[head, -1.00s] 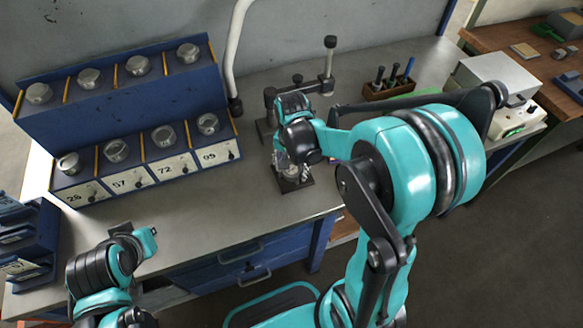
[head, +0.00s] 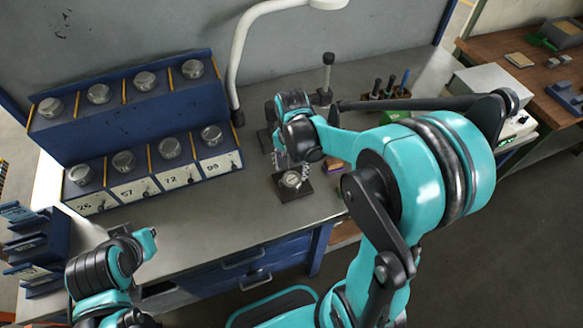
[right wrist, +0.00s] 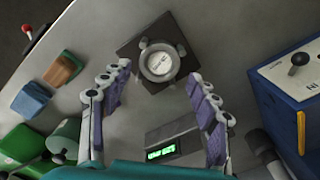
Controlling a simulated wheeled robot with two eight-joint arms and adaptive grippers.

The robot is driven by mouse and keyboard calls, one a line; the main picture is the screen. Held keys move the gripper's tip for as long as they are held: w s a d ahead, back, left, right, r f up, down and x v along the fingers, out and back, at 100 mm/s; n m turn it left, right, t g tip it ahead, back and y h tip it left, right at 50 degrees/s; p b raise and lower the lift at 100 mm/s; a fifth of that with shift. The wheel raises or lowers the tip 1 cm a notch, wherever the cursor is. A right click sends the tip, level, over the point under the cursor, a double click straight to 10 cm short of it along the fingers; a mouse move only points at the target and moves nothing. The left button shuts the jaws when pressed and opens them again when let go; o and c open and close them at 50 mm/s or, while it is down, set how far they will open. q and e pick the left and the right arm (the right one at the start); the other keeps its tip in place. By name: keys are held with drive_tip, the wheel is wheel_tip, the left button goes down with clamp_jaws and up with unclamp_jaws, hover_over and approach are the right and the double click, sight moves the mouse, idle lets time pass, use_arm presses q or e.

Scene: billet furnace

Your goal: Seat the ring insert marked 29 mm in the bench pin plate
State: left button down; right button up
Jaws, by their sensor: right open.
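The pin plate (head: 281,193) is a small dark square block on the bench top. A silver ring insert (head: 292,179) with a pale marked face sits on it; the marking is too small to read. In the right wrist view the insert (right wrist: 160,63) lies between light round lugs on the dark plate (right wrist: 130,47); I cannot tell if it is fully down. My right gripper (head: 297,163) is above the plate. Its fingers (right wrist: 157,105) are spread wide and empty, apart from the insert. My left arm is at the lower left, with no gripper fingers visible.
A stand (head: 327,80) and a tool holder (head: 388,103) are behind. A device with a green display (right wrist: 163,150) is near the plate.

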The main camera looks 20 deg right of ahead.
wheel_tip(320, 180, up, 5)
drive_tip(key=p, duration=0.3)
idle(0.6)
drive_tip(key=n+t+b, duration=0.7)
drive_tip(key=n+b, duration=0.1)
drive_tip(key=n, duration=0.2)
approach(291, 181)
drive_tip(key=s+a+r, duration=0.3)
drive_tip(key=r, duration=0.1)
drive_tip(key=shift+a+f, duration=0.1)
drive_tip(key=shift+f, duration=0.05)
drive_tip(key=shift+c, duration=0.4)
